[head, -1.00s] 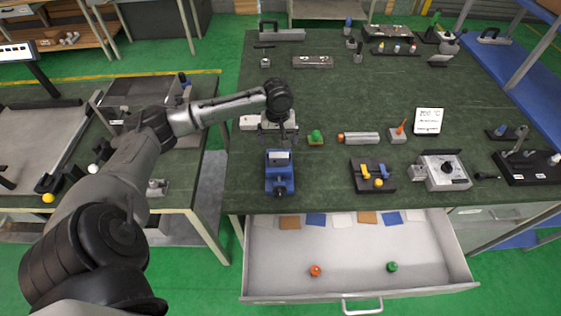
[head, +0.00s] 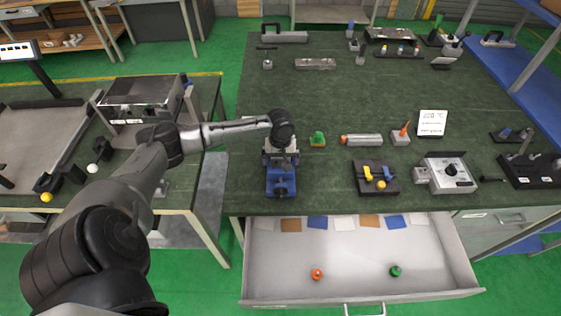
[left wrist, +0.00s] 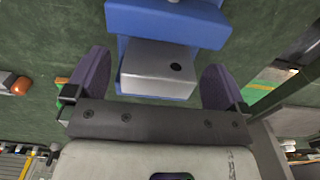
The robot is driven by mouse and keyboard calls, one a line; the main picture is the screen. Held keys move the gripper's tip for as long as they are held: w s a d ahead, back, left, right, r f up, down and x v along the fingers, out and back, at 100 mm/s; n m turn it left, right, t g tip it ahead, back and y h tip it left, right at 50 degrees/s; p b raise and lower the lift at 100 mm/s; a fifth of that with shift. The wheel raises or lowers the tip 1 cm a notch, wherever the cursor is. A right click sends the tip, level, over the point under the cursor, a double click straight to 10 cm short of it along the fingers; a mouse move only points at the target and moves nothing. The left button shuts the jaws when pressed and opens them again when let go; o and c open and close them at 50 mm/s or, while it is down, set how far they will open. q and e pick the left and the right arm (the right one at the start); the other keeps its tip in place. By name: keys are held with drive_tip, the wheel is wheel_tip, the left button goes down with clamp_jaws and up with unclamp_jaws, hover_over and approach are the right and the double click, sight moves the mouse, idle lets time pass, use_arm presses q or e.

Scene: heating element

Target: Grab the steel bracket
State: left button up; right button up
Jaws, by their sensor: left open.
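The blue vise (head: 281,184) stands near the front edge of the green bench top. In the left wrist view the vise (left wrist: 165,22) holds a silvery grey block with a dark hole, which looks like the steel bracket (left wrist: 150,66). My left gripper (head: 281,157) is over the back of the vise and hides most of the bracket in the head view. In the left wrist view the open fingers of my left gripper (left wrist: 156,82) stand on either side of the bracket, with a gap visible on each side. My right gripper is not in view.
A green part (head: 318,139) sits just right of the vise, beside a grey cylinder with an orange end (head: 361,140). An open drawer (head: 350,260) juts out below the front edge. The bench's middle is clear.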

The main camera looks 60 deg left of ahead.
use_arm(q)
drive_tip(key=shift+f, duration=1.55)
drive_tip(key=shift+c, duration=0.5)
drive_tip(key=c, duration=1)
drive_tip(key=shift+r, duration=0.1)
